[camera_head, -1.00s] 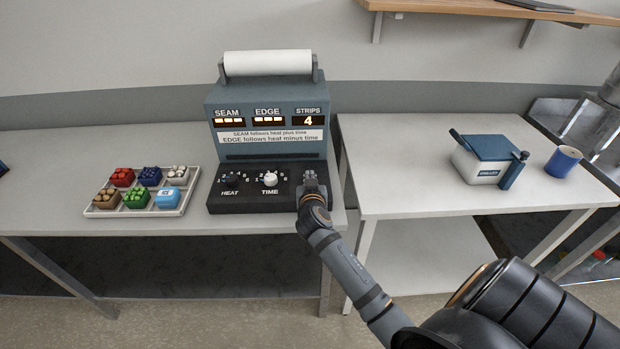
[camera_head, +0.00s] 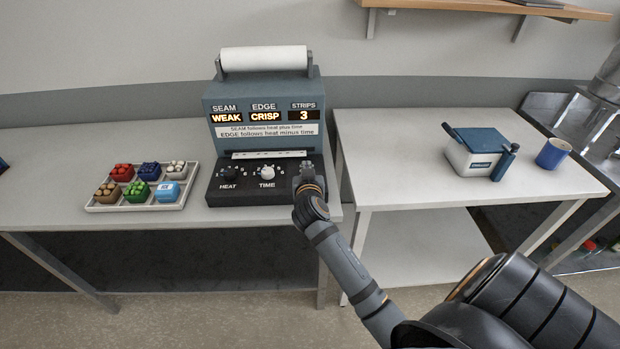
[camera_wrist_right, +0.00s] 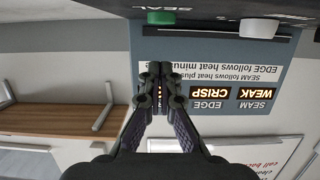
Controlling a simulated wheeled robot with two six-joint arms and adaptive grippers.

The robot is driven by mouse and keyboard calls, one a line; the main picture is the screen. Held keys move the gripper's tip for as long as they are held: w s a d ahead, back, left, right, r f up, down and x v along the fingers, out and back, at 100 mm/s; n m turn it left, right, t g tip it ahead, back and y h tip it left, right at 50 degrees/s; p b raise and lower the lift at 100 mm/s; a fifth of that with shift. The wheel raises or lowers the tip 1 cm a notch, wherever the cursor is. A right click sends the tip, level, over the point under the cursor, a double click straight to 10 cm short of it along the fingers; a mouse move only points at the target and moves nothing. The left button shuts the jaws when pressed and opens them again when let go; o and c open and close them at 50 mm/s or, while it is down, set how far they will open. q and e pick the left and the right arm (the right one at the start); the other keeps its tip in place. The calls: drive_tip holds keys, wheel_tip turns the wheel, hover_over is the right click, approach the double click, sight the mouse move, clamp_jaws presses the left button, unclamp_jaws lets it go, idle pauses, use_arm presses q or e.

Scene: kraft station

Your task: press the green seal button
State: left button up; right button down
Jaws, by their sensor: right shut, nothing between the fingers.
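The sealing machine (camera_head: 262,100) stands on the left table. Its display reads SEAM WEAK, EDGE CRISP and STRIPS 3. A pale strip (camera_head: 268,154) shows at its slot. The green seal button (camera_wrist_right: 163,17) appears at the top of the right wrist view, which is upside down, beside the word SEAL. In the head view the button is hidden by my right gripper (camera_head: 307,167). That gripper is over the right end of the control panel, shut and empty. In the wrist view its fingertips (camera_wrist_right: 156,72) are apart from the button in the picture. My left gripper is out of view.
The HEAT knob (camera_head: 229,175) and TIME knob (camera_head: 267,172) sit left of my right gripper. A white tray (camera_head: 140,207) of several colored tubs lies further left. A blue-lidded box (camera_head: 480,155) and blue mug (camera_head: 553,153) stand on the right table, whose near-left part is clear.

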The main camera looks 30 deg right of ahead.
drive_tip(key=b+v, duration=0.1)
drive_tip(key=v, duration=0.6)
drive_tip(key=shift+s+f, duration=0.1)
idle(0.5)
